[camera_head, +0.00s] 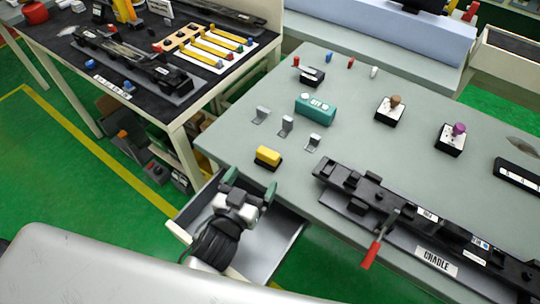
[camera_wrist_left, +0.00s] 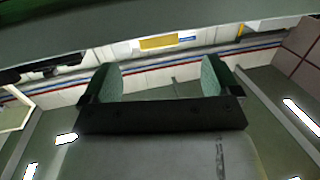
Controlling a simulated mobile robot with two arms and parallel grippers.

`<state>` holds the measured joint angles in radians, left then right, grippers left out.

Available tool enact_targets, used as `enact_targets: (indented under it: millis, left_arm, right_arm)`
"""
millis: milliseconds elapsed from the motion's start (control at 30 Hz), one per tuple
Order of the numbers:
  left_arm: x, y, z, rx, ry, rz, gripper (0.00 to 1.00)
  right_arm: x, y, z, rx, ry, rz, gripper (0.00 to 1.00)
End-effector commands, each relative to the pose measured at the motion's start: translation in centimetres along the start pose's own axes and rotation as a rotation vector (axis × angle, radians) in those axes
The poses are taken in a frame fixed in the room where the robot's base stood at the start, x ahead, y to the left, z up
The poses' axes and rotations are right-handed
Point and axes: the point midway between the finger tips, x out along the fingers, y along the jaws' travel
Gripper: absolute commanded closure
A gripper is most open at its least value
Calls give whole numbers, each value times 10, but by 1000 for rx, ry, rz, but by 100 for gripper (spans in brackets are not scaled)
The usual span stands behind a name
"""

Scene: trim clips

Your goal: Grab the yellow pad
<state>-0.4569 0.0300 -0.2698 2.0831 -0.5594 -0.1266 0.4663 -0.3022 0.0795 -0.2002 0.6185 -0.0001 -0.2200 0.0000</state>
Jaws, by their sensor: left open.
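The yellow pad (camera_head: 268,153) sits on a small black base near the front left edge of the grey-green table in the head view. My left gripper (camera_head: 250,182) is open and empty, just in front of and slightly left of the pad, over the open drawer, apart from the pad. In the left wrist view the two green-lined fingers (camera_wrist_left: 158,78) stand wide apart with nothing between them. The pad cannot be made out for sure there. My right gripper is not in view.
A black rail marked CRADLE (camera_head: 436,260) lies along the table's front right, with a red-handled tool (camera_head: 372,252). Small metal clips (camera_head: 287,124) and a teal block (camera_head: 316,107) stand behind the pad. An open drawer (camera_head: 278,254) juts out below. A dark-topped bench (camera_head: 60,42) stands left.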

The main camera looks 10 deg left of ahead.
Motion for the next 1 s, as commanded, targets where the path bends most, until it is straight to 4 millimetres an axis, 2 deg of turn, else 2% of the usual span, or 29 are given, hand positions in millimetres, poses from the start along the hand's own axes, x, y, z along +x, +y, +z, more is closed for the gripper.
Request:
enact_targets:
  millis: [100, 367, 633, 767, 967, 1000]
  left_arm:
    - [21, 0, -4, 0, 4, 0, 9]
    - [43, 1, -4, -2, 1, 0, 9]
    - [82, 3, -8, 1, 2, 0, 9]
    - [89, 3, -7, -2, 1, 0, 9]
    - [89, 3, -7, -2, 0, 0, 9]
    - [89, 3, -7, -2, 0, 0, 13]
  right_arm:
    - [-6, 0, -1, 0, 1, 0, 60]
    - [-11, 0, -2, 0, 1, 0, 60]
    - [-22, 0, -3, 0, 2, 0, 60]
    - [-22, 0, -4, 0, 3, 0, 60]
    - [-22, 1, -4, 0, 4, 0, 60]
    - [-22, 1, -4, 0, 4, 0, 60]
